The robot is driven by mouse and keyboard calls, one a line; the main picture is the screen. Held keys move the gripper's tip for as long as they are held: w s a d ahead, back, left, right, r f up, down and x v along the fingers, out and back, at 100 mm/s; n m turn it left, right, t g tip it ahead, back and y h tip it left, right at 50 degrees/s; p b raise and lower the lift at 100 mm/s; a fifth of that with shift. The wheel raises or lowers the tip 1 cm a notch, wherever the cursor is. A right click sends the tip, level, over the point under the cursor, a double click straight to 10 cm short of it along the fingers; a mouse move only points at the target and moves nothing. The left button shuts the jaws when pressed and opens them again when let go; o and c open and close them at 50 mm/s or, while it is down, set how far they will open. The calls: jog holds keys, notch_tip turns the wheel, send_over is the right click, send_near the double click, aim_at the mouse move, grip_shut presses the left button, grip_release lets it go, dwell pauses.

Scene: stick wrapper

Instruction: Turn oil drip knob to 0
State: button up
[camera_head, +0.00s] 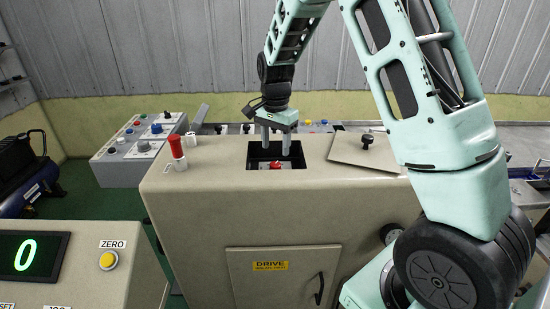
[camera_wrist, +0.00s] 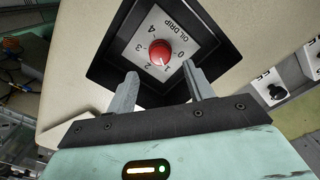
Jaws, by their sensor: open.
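The red oil drip knob (camera_wrist: 160,52) sits on a white square dial plate (camera_wrist: 178,28) marked OIL DRIP with the digits 0 to 4, inside a dark recess. A light mark on the knob appears to face near the 1. In the head view the knob (camera_head: 276,165) shows in the opening on top of the beige machine. My gripper (camera_wrist: 162,85) is open and empty, its two fingers spread on the near side of the knob, apart from it. In the head view my gripper (camera_head: 275,148) points down over the recess.
The beige machine (camera_head: 200,215) has a DRIVE door (camera_head: 284,275) in front. A lifted cover plate with a black knob (camera_head: 367,140) lies right of the opening. A red-topped post (camera_head: 177,147) stands to the left. A control box (camera_head: 130,165) is behind it.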

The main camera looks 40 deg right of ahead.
aim_at(275, 164)
notch_tip(275, 164, down, 6)
jog(key=shift+r+p, duration=0.1)
jog(key=shift+p, duration=0.3)
jog(key=c, duration=1)
